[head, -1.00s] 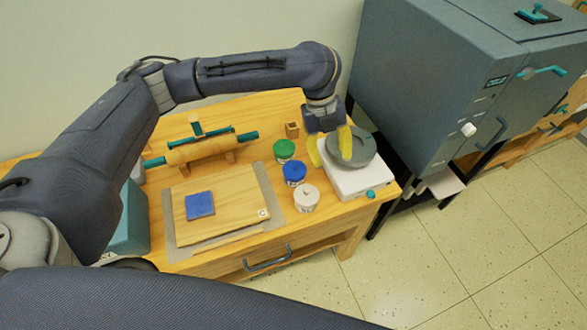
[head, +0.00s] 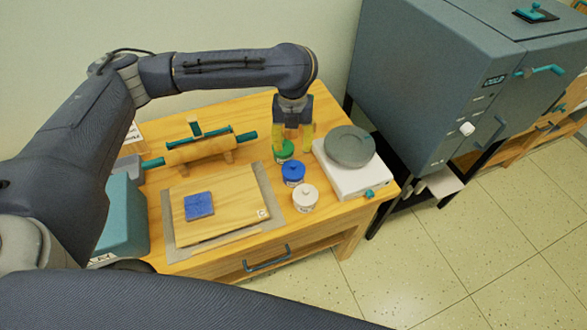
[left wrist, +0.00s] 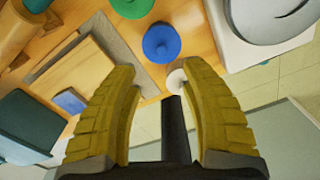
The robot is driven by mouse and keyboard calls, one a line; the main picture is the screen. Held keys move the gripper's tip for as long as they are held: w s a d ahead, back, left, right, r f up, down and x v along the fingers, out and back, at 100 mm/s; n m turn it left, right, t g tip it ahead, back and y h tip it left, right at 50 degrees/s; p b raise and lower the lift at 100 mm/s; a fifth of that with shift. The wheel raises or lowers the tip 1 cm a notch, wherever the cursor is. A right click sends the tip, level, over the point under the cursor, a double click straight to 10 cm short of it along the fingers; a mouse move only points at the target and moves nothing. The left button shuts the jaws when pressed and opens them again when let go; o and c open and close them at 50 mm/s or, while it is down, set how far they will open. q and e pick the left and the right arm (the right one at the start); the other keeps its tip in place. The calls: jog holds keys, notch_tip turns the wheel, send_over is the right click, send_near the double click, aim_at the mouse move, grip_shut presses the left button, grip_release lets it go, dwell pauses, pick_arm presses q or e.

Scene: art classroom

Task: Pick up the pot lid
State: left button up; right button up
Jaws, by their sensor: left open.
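Three small lidded pots stand in a row on the wooden table: a green-lidded pot (head: 284,156), a blue-lidded pot (head: 293,174) and a white-lidded pot (head: 305,198). Each lid has a small knob on top. My left gripper (head: 293,144) is open and empty, pointing down over the green-lidded pot, with its yellow fingers partly in front of it. In the left wrist view, the green lid (left wrist: 132,5) is cut by the top edge and the blue lid (left wrist: 161,42) lies beyond the fingertips.
A white pottery wheel (head: 350,182) with a grey disc (head: 350,147) stands right of the pots. A board (head: 230,222) with a blue block (head: 199,206) lies to the left. A wooden roller (head: 200,150) is behind the board. A grey kiln (head: 430,90) stands at the right.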

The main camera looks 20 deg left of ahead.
aim_at(293, 163)
pick_arm(q)
jog(key=shift+d+f, duration=0.1)
jog(key=shift+f, duration=4.9)
grip_shut()
